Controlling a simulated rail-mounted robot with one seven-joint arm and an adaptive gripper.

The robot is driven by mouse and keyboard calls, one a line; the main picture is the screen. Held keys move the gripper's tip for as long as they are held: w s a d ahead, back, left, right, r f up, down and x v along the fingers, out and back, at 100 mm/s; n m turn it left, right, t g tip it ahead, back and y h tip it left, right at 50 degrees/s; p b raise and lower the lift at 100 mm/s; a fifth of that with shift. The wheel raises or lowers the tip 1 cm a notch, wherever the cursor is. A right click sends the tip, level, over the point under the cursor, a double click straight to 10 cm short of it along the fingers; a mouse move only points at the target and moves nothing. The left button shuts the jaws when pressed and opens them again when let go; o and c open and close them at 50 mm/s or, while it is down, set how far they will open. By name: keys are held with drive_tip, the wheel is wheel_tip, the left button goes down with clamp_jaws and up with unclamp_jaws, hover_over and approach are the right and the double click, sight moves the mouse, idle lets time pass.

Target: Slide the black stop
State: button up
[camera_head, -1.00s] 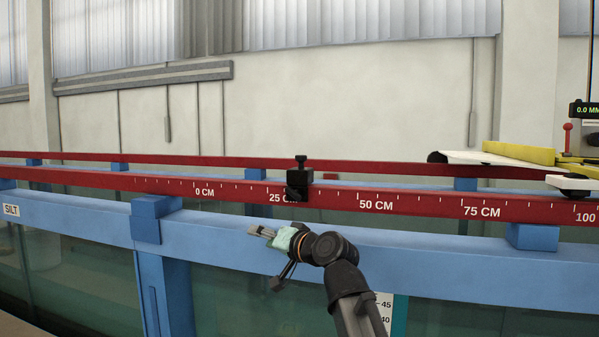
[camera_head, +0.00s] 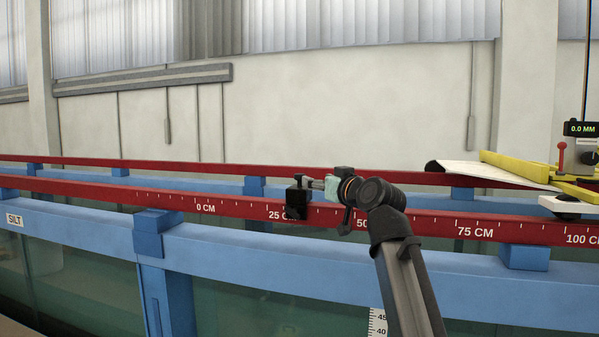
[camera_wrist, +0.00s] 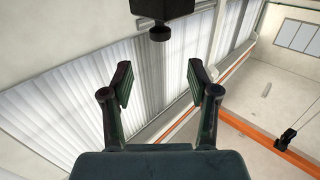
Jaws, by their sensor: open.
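The black stop (camera_head: 297,204) sits on the red graduated rail (camera_head: 430,222), just right of the 25 CM label. Its small top knob partly shows above the block. My gripper (camera_head: 313,184) is at the height of the stop's upper part, immediately right of it in the head view. In the wrist view my gripper (camera_wrist: 163,82) has its two fingers spread with nothing between them. The stop (camera_wrist: 161,8) shows there at the top edge, its round knob (camera_wrist: 160,33) pointing toward the space beyond the fingertips. Whether a finger touches the stop cannot be told.
A yellow-framed carriage (camera_head: 520,168) with a 0.0 MM display (camera_head: 581,129) stands on the rails at the right. A blue flume beam (camera_head: 330,255) runs below the red rail. The rail left of the stop is clear.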

sight(303, 175)
drive_tip(key=p+x, duration=0.2)
drive_tip(key=x, duration=0.7)
drive_tip(key=shift+w+a+r+p, duration=0.1)
drive_tip(key=shift+w+a+p, duration=0.05)
drive_tip(key=shift+w+p, duration=0.15)
drive_tip(key=shift+w+a, duration=0.45)
drive_tip(key=shift+w, duration=0.15)
clamp_jaws()
